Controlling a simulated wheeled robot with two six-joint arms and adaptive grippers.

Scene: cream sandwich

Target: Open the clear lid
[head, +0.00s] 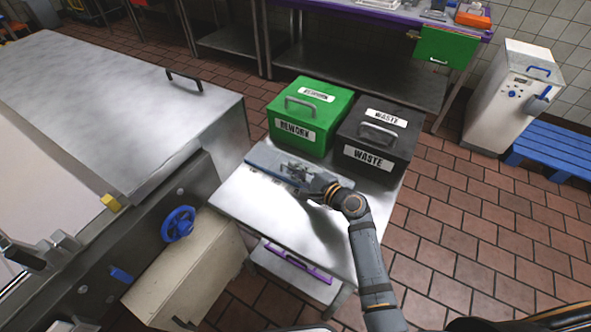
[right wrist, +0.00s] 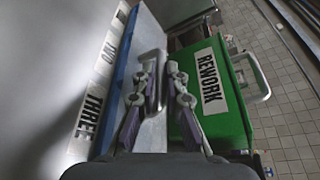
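A long blue-grey tray-like piece (head: 262,154) lies across the back left of the metal table, in front of the green box. My right gripper (head: 290,167) is over it. In the right wrist view its two fingers (right wrist: 161,85) stand apart, with a grey loop-shaped handle (right wrist: 153,55) near and partly behind them. Whether they touch it I cannot tell. A strip with labels such as THREE (right wrist: 88,118) runs along a blue edge left of the fingers. The lid's clear surface cannot be told apart from the grey around it. My left gripper is not clearly seen.
The green REWORK box (head: 308,110) and black WASTE box (head: 377,137) stand at the table's back. The metal table top (head: 275,222) is bare in front. A large steel machine (head: 110,95) borders the table at left. A blue pallet (head: 560,148) lies at far right.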

